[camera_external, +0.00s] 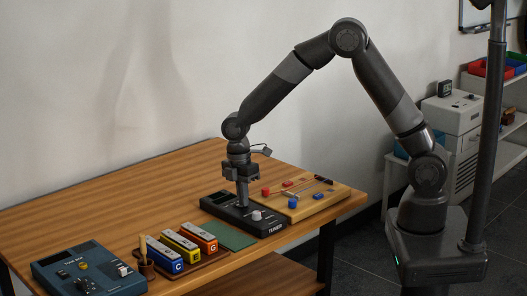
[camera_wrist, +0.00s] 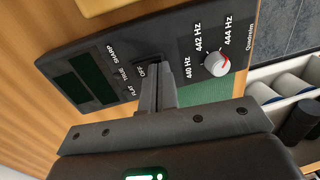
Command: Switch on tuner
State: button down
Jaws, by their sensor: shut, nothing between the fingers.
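The tuner (camera_external: 272,229) is a black box on the wooden table. In the wrist view the tuner (camera_wrist: 185,35) shows dark display windows (camera_wrist: 88,80) marked FLAT, TRUE and SHARP. It also has a white knob (camera_wrist: 216,64) with a red mark, beside the labels 440, 442 and 444 Hz. My gripper (camera_external: 243,204) points down over the tuner with its fingers together and empty. In the wrist view my gripper (camera_wrist: 152,68) has its fingertips right by the OFF label (camera_wrist: 141,71). The fingers hide the switch there, so contact and its position cannot be told.
A wooden board (camera_external: 335,195) with red and blue pieces lies right of the tuner. A green mat (camera_external: 230,236) lies left of it, then blue, yellow and orange blocks (camera_external: 181,242) on a tray. A blue device (camera_external: 75,272) sits at the front left.

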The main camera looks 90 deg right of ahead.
aim_at(236, 205)
jog(key=shift+s+f, duration=0.1)
jog(key=shift+f, duration=0.1)
jog(key=shift+w+d+r, duration=0.2)
jog(key=shift+w+d, duration=0.35)
jog(key=shift+w, duration=0.05)
jog(key=shift+r, duration=0.15)
notch_tip(236, 205, up, 14)
jog(key=w+d, duration=0.1)
dwell(0.4)
jog(key=shift+w+f, duration=0.1)
jog(key=shift+f, duration=0.1)
